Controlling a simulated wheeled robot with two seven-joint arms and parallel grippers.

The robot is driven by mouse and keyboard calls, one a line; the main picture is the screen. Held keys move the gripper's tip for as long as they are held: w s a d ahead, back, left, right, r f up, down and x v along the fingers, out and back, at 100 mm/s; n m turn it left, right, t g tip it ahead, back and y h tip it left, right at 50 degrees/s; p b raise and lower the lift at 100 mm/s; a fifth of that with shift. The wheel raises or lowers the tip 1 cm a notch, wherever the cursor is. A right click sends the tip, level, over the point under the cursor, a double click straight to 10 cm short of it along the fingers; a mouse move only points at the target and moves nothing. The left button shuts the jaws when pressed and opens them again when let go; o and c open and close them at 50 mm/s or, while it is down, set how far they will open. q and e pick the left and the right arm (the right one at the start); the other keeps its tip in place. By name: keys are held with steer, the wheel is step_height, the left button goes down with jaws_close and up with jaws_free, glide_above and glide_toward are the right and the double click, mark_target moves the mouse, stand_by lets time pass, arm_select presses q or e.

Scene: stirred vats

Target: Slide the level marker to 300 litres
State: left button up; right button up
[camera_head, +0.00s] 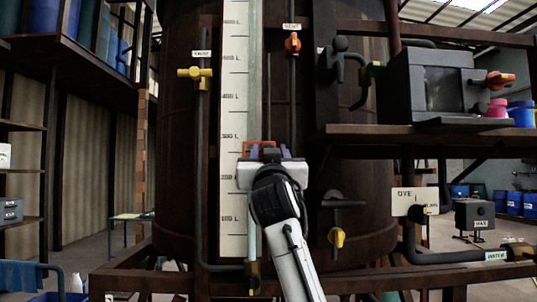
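The level scale (235,90) is a tall pale strip with litre marks on the front of the brown vat (290,110). An orange level marker (262,143) shows at its right edge, slightly below the mark that seems to read 300 L. My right gripper (271,151) is at the marker, its white body covering the marker's lower part and some of the scale. Its dark purplish fingertips are right beside or around the marker. Whether they are closed on it is hidden. My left gripper is not in view.
A yellow valve handle (195,73) is left of the scale and an orange vent handle (293,43) is right of it. A shelf (430,131) with a grey box (425,85) juts out at right. Another yellow-handled valve (336,237) sits right of my arm.

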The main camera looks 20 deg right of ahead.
steer(key=b+v, duration=0.3)
steer(key=v, duration=0.7)
steer(key=shift+s+f, duration=0.1)
steer(key=shift+s, duration=0.05)
stand_by(0.3)
